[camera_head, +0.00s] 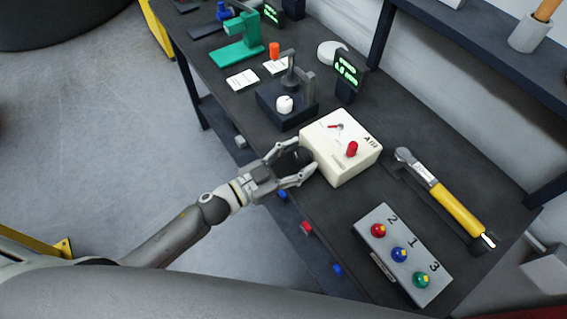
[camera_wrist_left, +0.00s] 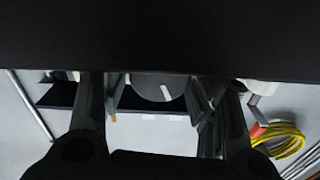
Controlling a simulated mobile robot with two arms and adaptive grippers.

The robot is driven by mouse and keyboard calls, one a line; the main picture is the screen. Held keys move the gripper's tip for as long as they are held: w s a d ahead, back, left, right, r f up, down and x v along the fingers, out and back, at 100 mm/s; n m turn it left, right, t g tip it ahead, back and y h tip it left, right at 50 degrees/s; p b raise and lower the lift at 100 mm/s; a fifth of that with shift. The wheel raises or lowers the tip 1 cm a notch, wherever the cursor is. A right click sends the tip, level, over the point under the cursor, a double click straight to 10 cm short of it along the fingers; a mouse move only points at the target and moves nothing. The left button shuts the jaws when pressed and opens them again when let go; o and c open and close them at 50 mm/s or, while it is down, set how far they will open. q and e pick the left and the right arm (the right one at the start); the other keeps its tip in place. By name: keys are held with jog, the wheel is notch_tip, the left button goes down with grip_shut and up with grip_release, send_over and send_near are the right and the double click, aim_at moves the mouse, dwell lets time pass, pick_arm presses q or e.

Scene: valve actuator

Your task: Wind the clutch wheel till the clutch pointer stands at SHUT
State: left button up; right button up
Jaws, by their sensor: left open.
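The cream actuator box (camera_head: 335,170) stands on the dark bench. A small red pointer (camera_head: 335,127) lies on its top face, and a red knob (camera_head: 351,149) stands nearby; the pointer's scale is too small to read. The dark clutch wheel (camera_head: 293,158) appears on the box's left side. My left gripper (camera_head: 298,162) is open, its fingers on either side of the wheel; whether they touch it I cannot tell. In the left wrist view the wheel (camera_wrist_left: 158,88) is a grey disc with a white mark, between the fingers. My right gripper is out of view.
A grey button box (camera_head: 400,255) with red, blue and green buttons and a yellow-handled torque wrench (camera_head: 450,205) lie to the right. A black fixture with a white knob (camera_head: 284,104) and a green-lit display (camera_head: 347,75) stand behind. Bench space is tight around the actuator.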

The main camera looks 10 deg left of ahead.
pick_arm(q)
jog(key=v, duration=1.1)
jog(key=shift+s+a, duration=0.25)
jog(key=shift+w, duration=0.15)
